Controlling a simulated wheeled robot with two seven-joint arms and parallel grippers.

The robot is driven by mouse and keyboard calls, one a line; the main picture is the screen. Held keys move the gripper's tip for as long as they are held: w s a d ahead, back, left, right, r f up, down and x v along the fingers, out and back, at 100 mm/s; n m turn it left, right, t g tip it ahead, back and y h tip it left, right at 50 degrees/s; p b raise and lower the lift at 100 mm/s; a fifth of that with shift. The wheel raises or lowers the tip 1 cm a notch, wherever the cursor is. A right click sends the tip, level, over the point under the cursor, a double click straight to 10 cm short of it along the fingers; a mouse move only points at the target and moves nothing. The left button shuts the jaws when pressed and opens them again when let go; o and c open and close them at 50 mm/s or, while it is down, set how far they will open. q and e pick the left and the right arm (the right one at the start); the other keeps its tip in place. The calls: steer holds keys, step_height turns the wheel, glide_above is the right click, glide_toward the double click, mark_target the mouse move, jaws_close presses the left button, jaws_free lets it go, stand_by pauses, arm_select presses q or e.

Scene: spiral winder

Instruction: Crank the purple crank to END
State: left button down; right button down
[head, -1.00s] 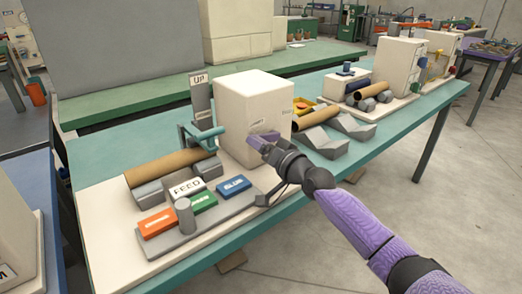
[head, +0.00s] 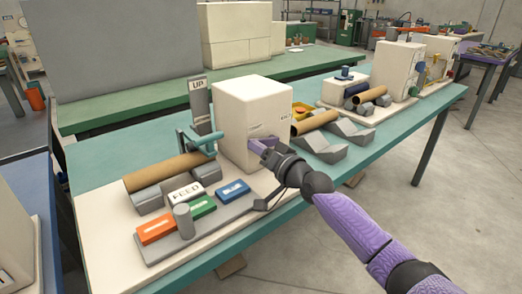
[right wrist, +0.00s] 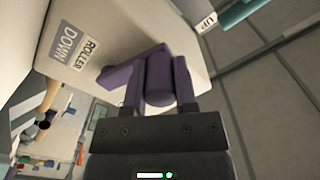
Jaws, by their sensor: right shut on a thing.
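The purple crank (right wrist: 160,78) is in the right wrist view, its handle between the two fingers of my right gripper (right wrist: 167,90). In the head view my right gripper (head: 270,152) is at the front face of the cream winder box (head: 262,100), and the crank (head: 262,143) shows only in part there. The gripper is shut on the crank's handle. A purple arm runs from the handle toward the box face. The END mark cannot be made out clearly. My left gripper is not in view.
A FEED panel with orange (head: 156,226), green (head: 203,207) and blue (head: 233,190) blocks lies left of the gripper. A brown tube (head: 168,172) rests on grey rollers beside a teal lever (head: 203,140) and an UP post (head: 200,108). The floor at the right is clear.

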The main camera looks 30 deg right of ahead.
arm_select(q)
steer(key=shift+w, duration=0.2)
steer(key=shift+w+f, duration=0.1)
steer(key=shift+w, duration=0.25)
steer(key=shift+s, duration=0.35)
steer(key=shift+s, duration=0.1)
